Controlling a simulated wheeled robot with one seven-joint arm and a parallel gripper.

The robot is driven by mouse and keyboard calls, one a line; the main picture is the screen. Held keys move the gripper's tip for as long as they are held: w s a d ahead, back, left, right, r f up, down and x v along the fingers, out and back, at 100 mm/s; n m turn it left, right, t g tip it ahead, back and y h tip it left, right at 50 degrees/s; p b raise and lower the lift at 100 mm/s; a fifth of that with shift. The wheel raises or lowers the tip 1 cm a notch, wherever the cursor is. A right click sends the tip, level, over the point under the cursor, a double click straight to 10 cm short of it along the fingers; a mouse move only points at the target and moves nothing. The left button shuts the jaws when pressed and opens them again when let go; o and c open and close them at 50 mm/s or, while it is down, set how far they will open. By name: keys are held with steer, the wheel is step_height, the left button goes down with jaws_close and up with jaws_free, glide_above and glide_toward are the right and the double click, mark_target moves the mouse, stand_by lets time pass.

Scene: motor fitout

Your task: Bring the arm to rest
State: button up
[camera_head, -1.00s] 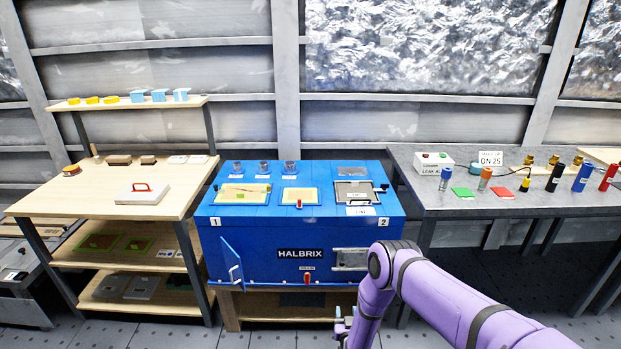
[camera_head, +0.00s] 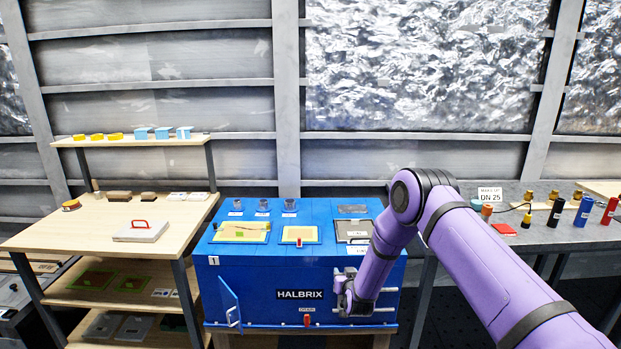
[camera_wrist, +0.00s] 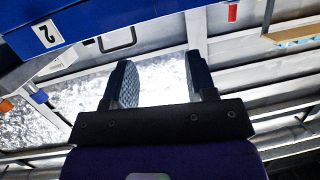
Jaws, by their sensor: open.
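My purple arm reaches in from the lower right in the head view. My gripper (camera_head: 347,297) is at the right front of the blue HALBRIX cabinet (camera_head: 245,293), in front of its right door area. Whether it touches the cabinet I cannot tell. In the wrist view my gripper (camera_wrist: 160,85) shows two dark ridged fingers spread apart with nothing between them.
A wooden bench (camera_head: 60,238) with a red-handled lid (camera_head: 140,230) stands left. A grey table (camera_head: 540,240) with coloured cylinders stands right, partly hidden by my arm. The cabinet's left door (camera_head: 229,302) is ajar. Free space lies above the cabinet.

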steer(key=d+r+g, duration=0.2)
steer(key=d+r, duration=0.1)
steer(key=r, duration=1.8)
steer(key=s+d+r+g, duration=0.1)
steer(key=s+d+r, duration=0.2)
steer(key=s+r, duration=0.45)
steer(key=s+d+r+g, duration=0.2)
steer(key=s+d+r, duration=0.15)
steer(key=r, duration=0.65)
steer(key=s+d+f+v, duration=0.1)
steer(key=v, duration=1.2)
steer(key=s+d+r+g+h, duration=0.1)
steer(key=s+d+g, duration=0.1)
steer(key=s, duration=1.4)
steer(key=s+d+r+g, duration=0.2)
steer(key=s+d, duration=0.2)
steer(key=s, duration=1.2)
steer(key=shift+d+m+g+h, duration=0.15)
steer(key=shift+m+g+h, duration=0.15)
steer(key=shift+g+h, duration=0.1)
steer(key=shift+r, duration=0.1)
